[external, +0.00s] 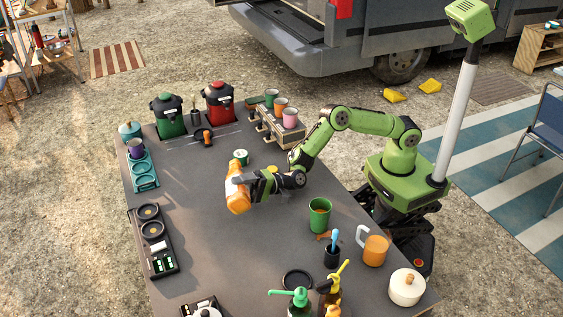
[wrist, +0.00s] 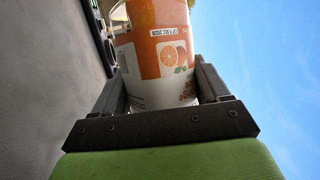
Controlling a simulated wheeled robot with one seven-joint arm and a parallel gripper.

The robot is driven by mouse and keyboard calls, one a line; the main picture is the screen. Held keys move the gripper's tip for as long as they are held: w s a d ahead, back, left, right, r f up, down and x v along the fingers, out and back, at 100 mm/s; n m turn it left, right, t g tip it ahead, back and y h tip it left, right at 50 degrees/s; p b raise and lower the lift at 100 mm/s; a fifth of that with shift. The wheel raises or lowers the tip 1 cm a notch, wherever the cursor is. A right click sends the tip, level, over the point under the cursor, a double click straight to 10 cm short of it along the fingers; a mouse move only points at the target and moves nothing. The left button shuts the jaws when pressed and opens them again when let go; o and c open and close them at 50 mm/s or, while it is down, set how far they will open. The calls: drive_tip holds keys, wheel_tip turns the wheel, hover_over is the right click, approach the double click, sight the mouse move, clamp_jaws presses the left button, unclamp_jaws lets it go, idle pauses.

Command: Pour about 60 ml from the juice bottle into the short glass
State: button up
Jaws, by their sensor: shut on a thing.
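The juice bottle (external: 238,197) is orange with a white label. My gripper (external: 247,184) is shut on it and holds it over the left middle of the table. In the wrist view the bottle (wrist: 163,55) sits between the two dark fingers (wrist: 163,84), with an orange-fruit print facing me. Table shows on the left and sky on the right there, so the bottle looks tipped well over. Its mouth is not clear in either view. I cannot make out the short glass; the bottle and gripper may hide it. Whether juice is flowing cannot be told.
A small green-and-white jar (external: 241,157) stands just behind the gripper.

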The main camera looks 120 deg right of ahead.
drive_tip(key=shift+d+r+m, duration=0.1)
drive_tip(key=shift+r+m, duration=0.4)
drive_tip(key=shift+m, duration=0.1)
idle(0.6)
drive_tip(key=shift+s+d+r+m+t+h, duration=0.15)
drive_tip(key=shift+s+r+m+t+h, duration=0.25)
drive_tip(key=shift+r+m+h, duration=0.15)
idle(1.7)
